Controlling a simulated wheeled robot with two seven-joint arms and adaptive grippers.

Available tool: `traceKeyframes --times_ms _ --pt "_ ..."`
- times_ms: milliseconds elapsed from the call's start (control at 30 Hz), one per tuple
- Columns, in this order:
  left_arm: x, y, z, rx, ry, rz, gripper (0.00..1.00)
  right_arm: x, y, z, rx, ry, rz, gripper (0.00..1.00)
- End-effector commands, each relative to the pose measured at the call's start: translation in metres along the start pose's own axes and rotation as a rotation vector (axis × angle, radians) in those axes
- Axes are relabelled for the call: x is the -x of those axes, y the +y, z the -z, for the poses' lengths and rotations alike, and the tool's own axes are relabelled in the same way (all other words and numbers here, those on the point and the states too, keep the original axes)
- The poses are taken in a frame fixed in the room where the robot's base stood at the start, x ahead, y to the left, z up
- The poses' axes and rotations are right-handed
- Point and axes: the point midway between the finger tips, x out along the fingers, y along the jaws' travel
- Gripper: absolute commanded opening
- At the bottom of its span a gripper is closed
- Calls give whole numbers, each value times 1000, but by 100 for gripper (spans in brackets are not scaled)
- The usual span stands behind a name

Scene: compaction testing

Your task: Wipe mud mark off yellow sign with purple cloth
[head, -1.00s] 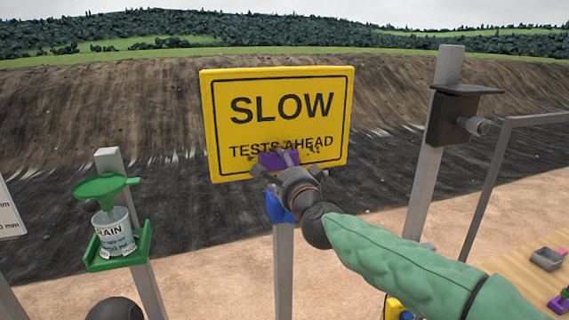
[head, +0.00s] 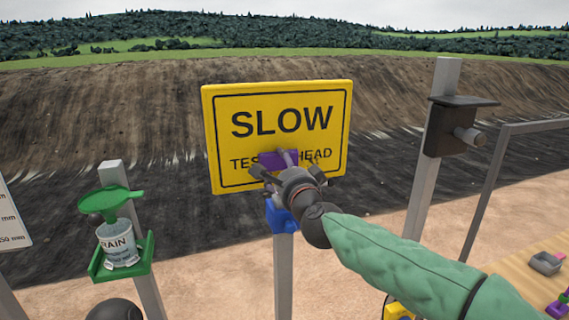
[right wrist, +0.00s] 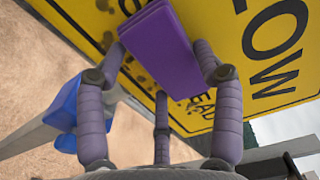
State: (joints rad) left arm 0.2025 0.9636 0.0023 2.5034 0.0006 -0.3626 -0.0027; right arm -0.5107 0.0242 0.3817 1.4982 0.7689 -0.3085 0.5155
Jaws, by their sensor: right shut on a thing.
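The yellow sign (head: 278,98) reads "SLOW TESTS AHEAD" and stands upright on a grey post with a blue bracket (head: 281,217). My right gripper (head: 287,168) is at the lower middle of the sign, shut on the folded purple cloth (head: 279,158). In the right wrist view, the cloth (right wrist: 163,50) lies between the fingers, against or very close to the sign face; contact is not certain. Brown mud specks (right wrist: 137,71) show on the sign beside the cloth. The cloth and gripper hide part of the lower lettering.
A green holder with a rain gauge (head: 118,245) and green funnel (head: 110,202) stands on a post at left. A dark box (head: 452,128) is on a post at right. A wooden table (head: 530,285) with a grey tray (head: 545,263) is at lower right.

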Motion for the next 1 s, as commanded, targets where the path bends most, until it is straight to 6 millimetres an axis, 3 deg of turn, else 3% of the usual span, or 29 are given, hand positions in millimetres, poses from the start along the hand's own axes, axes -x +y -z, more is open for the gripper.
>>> traceKeyframes --times_ms 167,533,1000 --pt "-4 -1 0 0 0 0 40 0 6 0 1 0 -3 12" --pt "-36 -13 1 0 -1 0 40 0 42 0 1 0 -3 12" --pt "-26 -9 1 0 0 0 40 0 29 0 1 0 -1 12"
